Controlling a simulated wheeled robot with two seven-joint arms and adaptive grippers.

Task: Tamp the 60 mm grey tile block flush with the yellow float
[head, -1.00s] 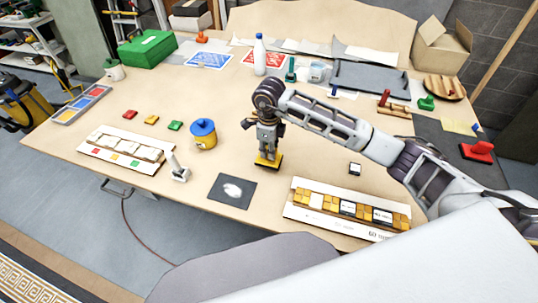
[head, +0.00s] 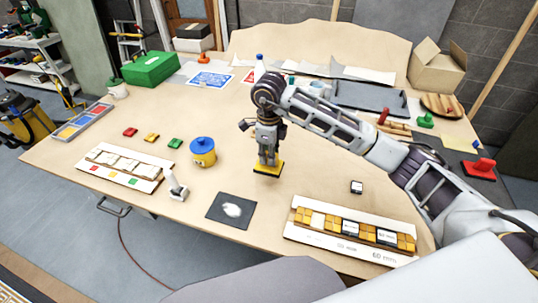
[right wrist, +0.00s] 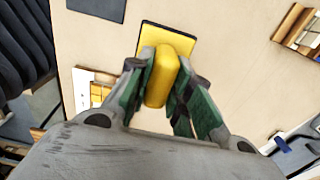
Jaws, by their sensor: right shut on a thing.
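My right gripper (head: 268,152) is shut on the handle of the yellow float (head: 268,169). In the right wrist view the gripper (right wrist: 165,100) has its green-lined fingers on both sides of the yellow float handle (right wrist: 161,76). The float's yellow, dark-edged plate shows beyond it. The float is left of and behind the panel (head: 320,239) marked 60 mm, apart from it. This panel holds yellow tiles and two labelled, dark-edged light blocks (head: 350,229). I cannot tell from the labels which one is the 60 mm grey block. My left gripper is not in view.
A small dark-edged block (head: 357,187) lies loose behind the panel. A dark mat (head: 216,202) with a pale lump, a yellow pot with blue lid (head: 202,152), a white tool (head: 177,186) and a second panel (head: 144,180) are to the left. Bare table separates float and panel.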

